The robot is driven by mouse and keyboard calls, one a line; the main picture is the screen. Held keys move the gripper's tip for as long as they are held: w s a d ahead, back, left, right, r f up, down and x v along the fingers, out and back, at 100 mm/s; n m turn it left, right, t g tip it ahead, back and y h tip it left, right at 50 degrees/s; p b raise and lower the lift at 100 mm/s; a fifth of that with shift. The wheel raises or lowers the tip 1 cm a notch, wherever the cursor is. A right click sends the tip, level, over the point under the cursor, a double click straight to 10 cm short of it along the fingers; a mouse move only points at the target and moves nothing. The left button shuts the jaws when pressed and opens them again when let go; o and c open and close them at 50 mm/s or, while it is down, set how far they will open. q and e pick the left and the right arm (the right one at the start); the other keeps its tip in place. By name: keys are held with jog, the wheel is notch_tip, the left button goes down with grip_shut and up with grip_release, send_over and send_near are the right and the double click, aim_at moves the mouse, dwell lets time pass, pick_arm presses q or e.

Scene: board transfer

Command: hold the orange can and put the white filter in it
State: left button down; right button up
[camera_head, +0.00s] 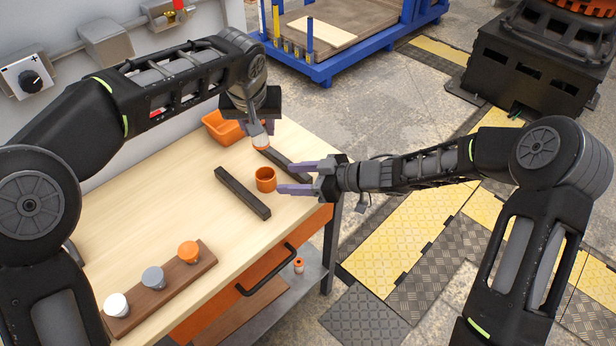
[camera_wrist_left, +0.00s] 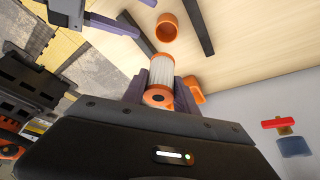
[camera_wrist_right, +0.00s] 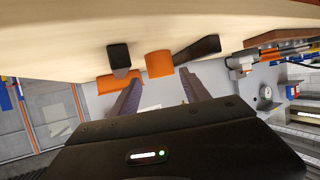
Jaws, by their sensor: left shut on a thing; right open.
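The orange can (camera_head: 265,180) stands upright and open-topped on the wooden table; it also shows in the left wrist view (camera_wrist_left: 167,27) and the right wrist view (camera_wrist_right: 159,64). My left gripper (camera_head: 258,125) is shut on the white filter (camera_wrist_left: 160,73), a pleated cylinder with orange ends, and holds it above the table, behind the can in the head view. The filter is partly hidden there by the gripper. My right gripper (camera_head: 282,178) is open, its two fingers pointing at the can from the right. The can sits just off the fingertips, not gripped.
Two dark bars lie on the table either side of the can, one left (camera_head: 242,193) and one right (camera_head: 290,168). An orange bin (camera_head: 220,128) is behind. A brown board (camera_head: 165,293) at the front carries white, grey and orange caps. A small orange-white piece (camera_head: 298,265) is on the lower shelf.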

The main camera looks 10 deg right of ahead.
jog(key=x, duration=0.6)
jog(key=shift+w+a+f, duration=0.1)
jog(key=shift+w+a, duration=0.05)
jog(key=shift+a, duration=0.1)
jog(key=c, duration=1.1)
pick_arm(q)
jog(key=shift+f, duration=0.15)
send_over(266, 170)
jog(key=s, duration=0.2)
jog(key=shift+s+a+f, duration=0.1)
jog(key=shift+f, duration=2.55)
jog(key=shift+s+a+f, duration=0.1)
jog(key=shift+f, duration=2.5)
jog(key=c, duration=0.9)
grip_release()
